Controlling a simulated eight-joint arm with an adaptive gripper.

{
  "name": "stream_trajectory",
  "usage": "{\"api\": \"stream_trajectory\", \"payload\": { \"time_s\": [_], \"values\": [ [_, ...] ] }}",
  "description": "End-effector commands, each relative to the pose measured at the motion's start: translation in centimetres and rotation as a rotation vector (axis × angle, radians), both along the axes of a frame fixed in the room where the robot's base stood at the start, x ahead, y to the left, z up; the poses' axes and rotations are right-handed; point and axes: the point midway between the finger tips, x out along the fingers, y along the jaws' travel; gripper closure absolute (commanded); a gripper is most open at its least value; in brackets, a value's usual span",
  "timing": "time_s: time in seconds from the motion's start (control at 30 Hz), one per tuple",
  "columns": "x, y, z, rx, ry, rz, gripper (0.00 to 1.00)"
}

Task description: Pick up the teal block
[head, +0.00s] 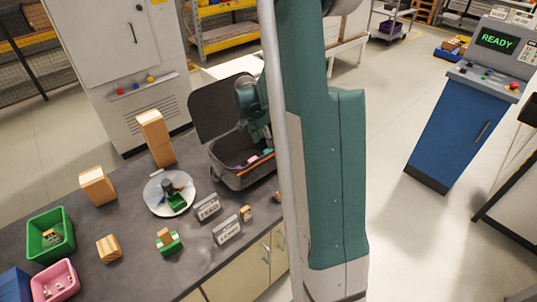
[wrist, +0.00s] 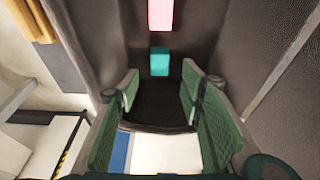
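The teal block (wrist: 159,61) lies inside the dark open case (head: 240,181), just beyond my fingertips in the wrist view. A pink block (wrist: 160,14) lies farther along the same line, and it also shows in the case in the head view (head: 252,160). My gripper (wrist: 160,88) is open, with its green fingers spread to either side and nothing visible between them. The teal block is centred ahead of the gap between the fingers and looks apart from them. In the head view my arm reaches into the case, and its fingertips are hard to make out.
The case walls stand close on both sides of my gripper, with the raised lid (head: 215,105) behind. A round white plate (head: 157,201), wooden blocks (head: 97,186), label signs (head: 227,231) and a green bin (head: 46,247) stand on the dark table.

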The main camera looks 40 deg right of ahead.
Motion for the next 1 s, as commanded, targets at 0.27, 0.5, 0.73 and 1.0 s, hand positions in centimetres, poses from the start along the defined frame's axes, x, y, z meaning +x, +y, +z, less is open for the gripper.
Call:
{"api": "stream_trajectory", "payload": {
  "time_s": [0.27,0.5,0.73,1.0],
  "values": [
    [0.0,-0.5,-1.9,0.0,0.0,0.0,0.62],
    [0.0,-0.6,-2.1,0.0,0.0,0.0,0.62],
    [0.0,-0.6,-2.3,0.0,0.0,0.0,0.62],
    [-0.1,-1.2,-4.4,0.0,0.0,0.0,0.62]
  ]
}}
